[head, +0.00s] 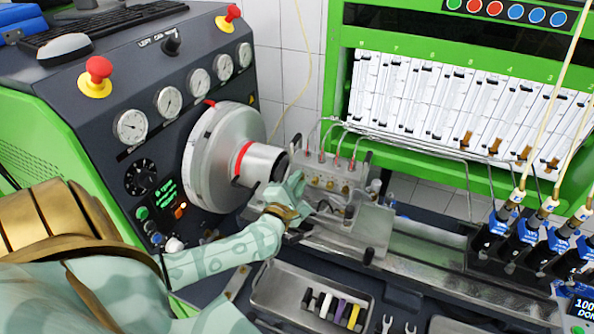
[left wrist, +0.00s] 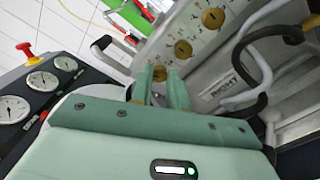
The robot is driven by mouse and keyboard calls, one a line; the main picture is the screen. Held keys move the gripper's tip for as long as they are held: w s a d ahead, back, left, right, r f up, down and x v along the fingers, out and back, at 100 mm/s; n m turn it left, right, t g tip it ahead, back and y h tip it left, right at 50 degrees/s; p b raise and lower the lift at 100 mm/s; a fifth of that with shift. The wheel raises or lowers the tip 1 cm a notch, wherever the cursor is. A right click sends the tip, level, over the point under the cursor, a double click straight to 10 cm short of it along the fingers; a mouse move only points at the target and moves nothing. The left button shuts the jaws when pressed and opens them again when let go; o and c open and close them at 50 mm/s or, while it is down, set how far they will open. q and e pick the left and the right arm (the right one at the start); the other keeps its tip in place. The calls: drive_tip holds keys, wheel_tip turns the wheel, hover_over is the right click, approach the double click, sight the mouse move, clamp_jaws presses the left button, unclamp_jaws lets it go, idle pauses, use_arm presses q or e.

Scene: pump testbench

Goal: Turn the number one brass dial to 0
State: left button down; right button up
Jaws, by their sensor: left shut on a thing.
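Brass dials sit in a row on the face of the grey pump block (head: 352,178). In the left wrist view, one brass dial (left wrist: 159,73) is between my fingertips, partly hidden by them. Two more dials, a middle one (left wrist: 183,48) and a far one (left wrist: 213,18), are free, with small marks around them too small to read. My left gripper (head: 292,187) is at the block's end nearest the big grey flywheel (head: 212,155), and it also shows in the left wrist view (left wrist: 160,88), shut on the nearest dial. The dial's number and setting cannot be read. My right gripper is not in view.
The flywheel with its shaft stands close left of my left gripper. Thin metal pipes (head: 337,135) rise above the block. In the wrist view, a black handle-like loop (left wrist: 262,50) and pale hoses are at the right. A metal tray (head: 270,288) lies in front below.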

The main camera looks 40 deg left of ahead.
use_arm(q)
drive_tip(key=shift+m+p, duration=2.15)
drive_tip(key=shift+m, duration=0.35)
drive_tip(key=shift+f, duration=0.1)
drive_tip(key=c, duration=1.6)
unclamp_jaws()
drive_tip(key=b+v, duration=0.1)
drive_tip(key=v, duration=1.5)
drive_tip(key=shift+s+b, duration=0.15)
drive_tip(key=shift+b, duration=0.15)
